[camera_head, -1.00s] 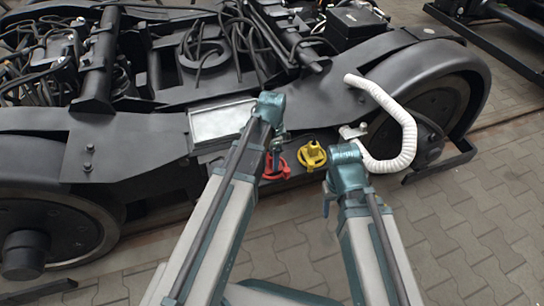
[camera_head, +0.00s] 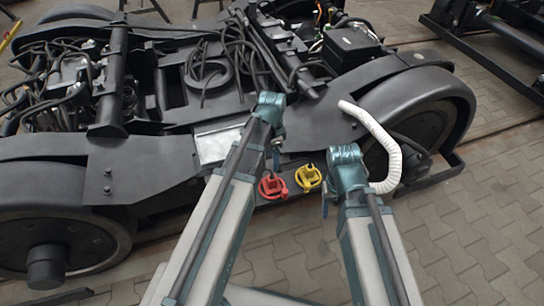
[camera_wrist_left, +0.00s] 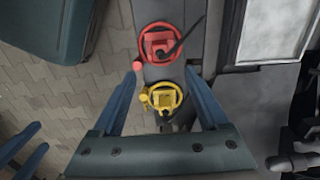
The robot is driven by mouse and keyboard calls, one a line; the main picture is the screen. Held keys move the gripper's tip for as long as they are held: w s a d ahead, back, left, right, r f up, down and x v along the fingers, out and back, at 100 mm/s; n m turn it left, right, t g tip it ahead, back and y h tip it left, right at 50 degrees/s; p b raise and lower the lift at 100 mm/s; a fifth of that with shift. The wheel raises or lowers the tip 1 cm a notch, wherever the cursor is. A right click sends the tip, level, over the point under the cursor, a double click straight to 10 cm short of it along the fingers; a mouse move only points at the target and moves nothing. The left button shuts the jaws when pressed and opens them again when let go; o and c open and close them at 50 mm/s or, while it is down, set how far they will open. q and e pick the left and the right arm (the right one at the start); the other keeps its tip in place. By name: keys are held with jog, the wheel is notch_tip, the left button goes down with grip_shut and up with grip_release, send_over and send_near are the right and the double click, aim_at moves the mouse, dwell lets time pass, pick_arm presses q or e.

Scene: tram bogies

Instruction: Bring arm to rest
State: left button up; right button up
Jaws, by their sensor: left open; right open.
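My left gripper (camera_head: 277,152) hangs at the end of the left arm above the side of the bogie in the head view. In the left wrist view its two blue fingers (camera_wrist_left: 160,73) are apart, with nothing held between them. Below them are a red round fitting (camera_wrist_left: 158,43) and a yellow round fitting (camera_wrist_left: 160,98). The head view also shows the red fitting (camera_head: 272,186) and the yellow fitting (camera_head: 308,178), side by side on the bogie's edge. My right gripper (camera_head: 325,199) is small and partly hidden below its wrist, right of the yellow fitting.
The dark bogie frame (camera_head: 60,165) fills the width, with large wheels at both ends. A white ribbed hose (camera_head: 382,140) curves down behind my right wrist; its lower end is hidden. A pale plate (camera_head: 217,145) lies left of my left wrist. Paved floor (camera_head: 480,230) is clear at right.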

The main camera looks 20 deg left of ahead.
pick_arm(q)
jog(key=shift+r, duration=0.35)
pick_arm(e)
jog(key=shift+r, duration=0.3)
pick_arm(q)
jog(key=s+d+n+y, duration=0.1)
jog(key=s+d+n, duration=0.6)
jog(key=s+d, duration=0.5)
notch_tip(320, 180, up, 19)
jog(key=s+a+p, duration=0.1)
jog(key=s+p, duration=0.1)
jog(key=p, duration=1.7)
jog(key=shift+s+a, duration=0.15)
jog(key=shift+a, duration=0.1)
pick_arm(e)
notch_tip(320, 180, up, 19)
pick_arm(q)
jog(key=shift+f, duration=0.1)
pick_arm(e)
jog(key=shift+f, duration=0.15)
